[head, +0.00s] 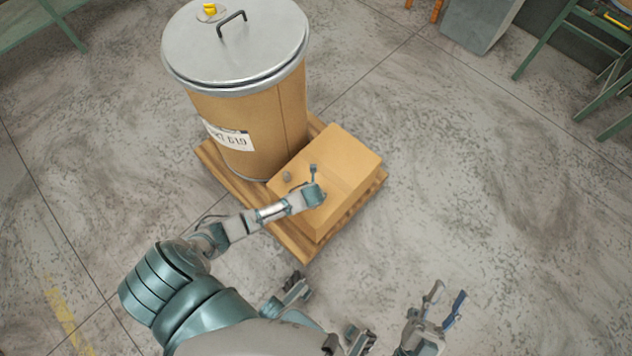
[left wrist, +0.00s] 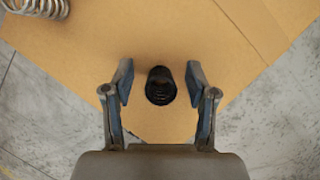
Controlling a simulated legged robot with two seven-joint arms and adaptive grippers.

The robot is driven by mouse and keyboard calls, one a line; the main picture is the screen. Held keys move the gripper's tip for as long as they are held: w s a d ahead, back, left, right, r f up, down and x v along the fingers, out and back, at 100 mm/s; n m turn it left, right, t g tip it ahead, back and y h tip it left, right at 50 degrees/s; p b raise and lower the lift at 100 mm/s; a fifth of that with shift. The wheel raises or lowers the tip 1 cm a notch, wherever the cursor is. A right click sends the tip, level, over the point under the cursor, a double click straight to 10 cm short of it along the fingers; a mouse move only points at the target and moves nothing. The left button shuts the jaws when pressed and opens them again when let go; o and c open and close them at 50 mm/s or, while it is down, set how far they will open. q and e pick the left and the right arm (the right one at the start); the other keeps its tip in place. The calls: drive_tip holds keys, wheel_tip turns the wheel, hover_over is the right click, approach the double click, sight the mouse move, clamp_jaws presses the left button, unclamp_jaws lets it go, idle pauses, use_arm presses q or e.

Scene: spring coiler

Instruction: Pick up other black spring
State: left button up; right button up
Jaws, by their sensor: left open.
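A black spring (left wrist: 161,86) stands on the cardboard box top near its edge, seen from above in the left wrist view. My left gripper (left wrist: 160,85) is open, with one finger on each side of the spring and gaps on both sides. I cannot tell how far above the box the fingertips are. In the head view my left gripper (head: 313,172) is over the box (head: 345,155), and the black spring is hidden there. My right gripper (head: 447,297) is open and empty over the floor at the lower right.
A silver spring (left wrist: 38,8) lies on the box at the upper left of the left wrist view. A large drum (head: 250,115) with a metal lid stands beside the box on a wooden pallet (head: 240,185).

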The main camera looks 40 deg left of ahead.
use_arm(q)
clamp_jaws()
drive_tip(key=shift+r, duration=0.15)
